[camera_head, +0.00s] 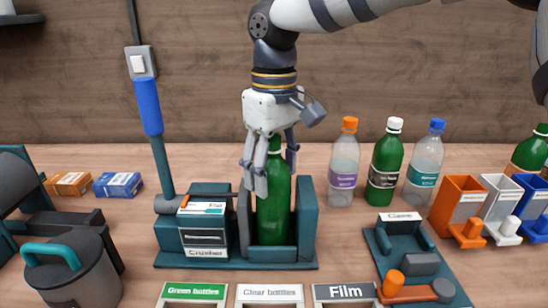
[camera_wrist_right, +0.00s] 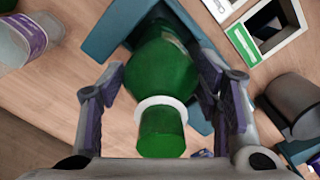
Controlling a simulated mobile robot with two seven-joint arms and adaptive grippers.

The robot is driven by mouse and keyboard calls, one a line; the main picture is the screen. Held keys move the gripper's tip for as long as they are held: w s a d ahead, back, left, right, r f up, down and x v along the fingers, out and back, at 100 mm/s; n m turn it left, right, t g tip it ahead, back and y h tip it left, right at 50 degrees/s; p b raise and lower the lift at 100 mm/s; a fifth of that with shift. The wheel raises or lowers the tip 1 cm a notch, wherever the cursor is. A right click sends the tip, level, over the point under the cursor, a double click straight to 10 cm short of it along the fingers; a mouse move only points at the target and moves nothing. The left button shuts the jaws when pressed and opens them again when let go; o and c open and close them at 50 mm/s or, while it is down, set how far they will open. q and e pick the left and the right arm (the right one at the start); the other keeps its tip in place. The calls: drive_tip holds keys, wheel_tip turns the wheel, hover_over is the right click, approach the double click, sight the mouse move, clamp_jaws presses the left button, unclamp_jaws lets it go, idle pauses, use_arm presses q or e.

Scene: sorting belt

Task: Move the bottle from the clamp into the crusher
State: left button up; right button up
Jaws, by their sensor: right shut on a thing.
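In the right wrist view the fingers (camera_wrist_right: 160,95) flank the shoulder and neck. The clamp (camera_head: 405,240), a teal plate with an orange knob, stands empty to the right. My left gripper is not in view.
A crusher lever with a blue grip (camera_head: 148,107) rises at left. Capped bottles (camera_head: 385,168) stand behind the clamp. Orange, white and blue bins (camera_head: 457,203) are at right. A grey bin (camera_head: 78,278) and small boxes (camera_head: 118,185) are at left; labelled bins line the front.

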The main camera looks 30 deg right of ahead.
idle(0.7)
drive_tip(key=shift+f, duration=0.8)
drive_tip(key=o, duration=1)
drive_tip(key=shift+c, duration=0.2)
wheel_tip(320, 180, up, 12)
drive_tip(key=shift+s+r, duration=0.1)
